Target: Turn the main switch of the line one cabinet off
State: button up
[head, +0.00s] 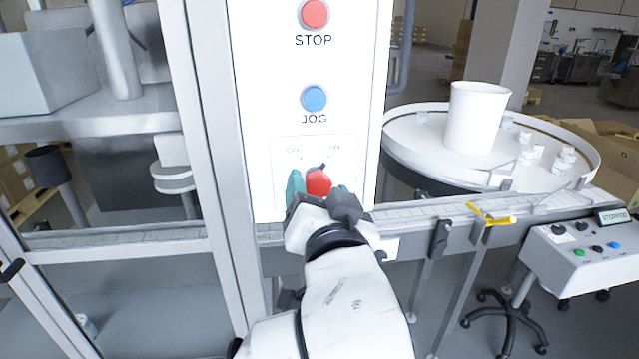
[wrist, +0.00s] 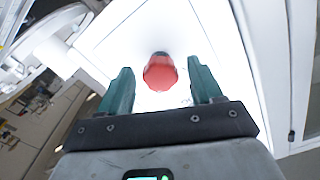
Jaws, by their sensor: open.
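The main switch is a red rotary knob (head: 318,181) low on the white cabinet front (head: 270,100), below the JOG button. Its small pointer tip leans up and to the right, toward the right-hand label; the labels are too small to read surely. My gripper (head: 318,187) is in front of the knob with its green fingers apart, one on each side. In the wrist view the red knob (wrist: 160,72) sits between the open fingers (wrist: 160,85), a little beyond their tips, with gaps on both sides. I cannot tell whether any finger touches it.
A red STOP button (head: 314,14) and a blue JOG button (head: 315,98) are above the knob. A conveyor (head: 420,214) runs right, past a round table (head: 420,150) with a white tub (head: 475,117). A control box (head: 585,250) stands at right. A glazed frame (head: 205,150) is left.

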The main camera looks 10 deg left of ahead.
jog(key=shift+w+a, duration=0.15)
jog(key=shift+w, duration=0.4)
jog(key=c, duration=1)
